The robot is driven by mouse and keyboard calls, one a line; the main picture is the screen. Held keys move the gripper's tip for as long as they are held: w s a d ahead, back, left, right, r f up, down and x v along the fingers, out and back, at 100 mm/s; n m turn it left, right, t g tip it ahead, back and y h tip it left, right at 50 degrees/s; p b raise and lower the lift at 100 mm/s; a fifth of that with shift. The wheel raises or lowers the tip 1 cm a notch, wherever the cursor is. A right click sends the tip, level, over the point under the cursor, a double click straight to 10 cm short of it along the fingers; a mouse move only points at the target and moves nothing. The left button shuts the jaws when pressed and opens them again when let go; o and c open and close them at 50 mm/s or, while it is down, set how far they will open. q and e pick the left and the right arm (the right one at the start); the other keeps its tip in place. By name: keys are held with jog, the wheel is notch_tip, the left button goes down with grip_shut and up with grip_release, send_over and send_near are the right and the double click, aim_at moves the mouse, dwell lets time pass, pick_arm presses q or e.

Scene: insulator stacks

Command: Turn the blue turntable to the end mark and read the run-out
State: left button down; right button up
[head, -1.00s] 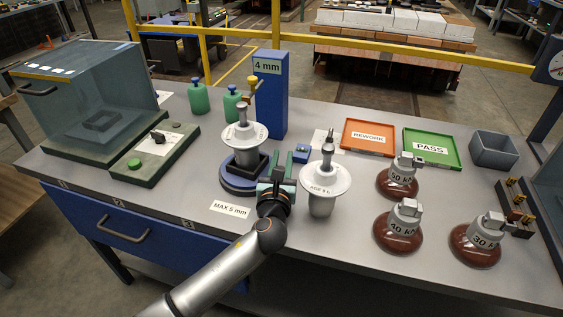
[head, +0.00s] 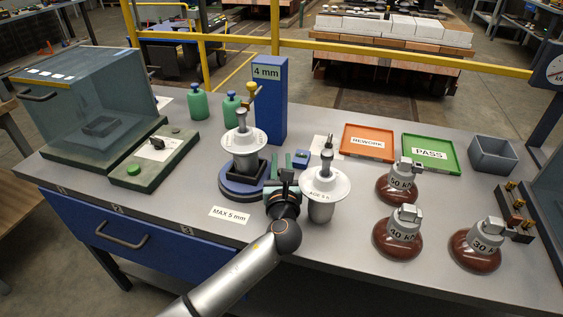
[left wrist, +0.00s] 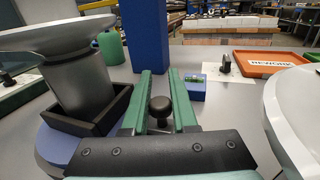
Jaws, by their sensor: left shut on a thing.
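The blue turntable (head: 240,188) stands left of centre in the head view; its blue edge also shows at the left of the left wrist view (left wrist: 58,148). A black square holder (head: 246,170) on it carries a grey and white insulator (head: 243,142), upright. Behind stands a blue post (head: 271,105) with a "4 mm" display (head: 267,72) and a yellow-topped probe (head: 253,88) near the insulator. My left gripper (head: 289,166), right of the turntable, is shut on a black knob (left wrist: 160,108) between its green fingers. Whether the knob joins the turntable is hidden. My right gripper is not in view.
A second insulator (head: 322,188) stands close right of my gripper. A "MAX 5 mm" label (head: 230,215) lies in front. Orange REWORK (head: 368,142) and green PASS (head: 431,151) trays lie behind right. Brown-based weights (head: 398,243) stand right. A small blue block (head: 301,156) lies beyond my fingers.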

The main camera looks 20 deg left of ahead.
pick_arm(q)
jog(key=c, duration=1)
grip_release()
jog(key=p+v, duration=0.1)
jog(key=v, duration=1.1)
jog(key=shift+s+r+p, duration=0.1)
jog(key=shift+s+p, duration=0.2)
jog(key=shift+p, duration=0.05)
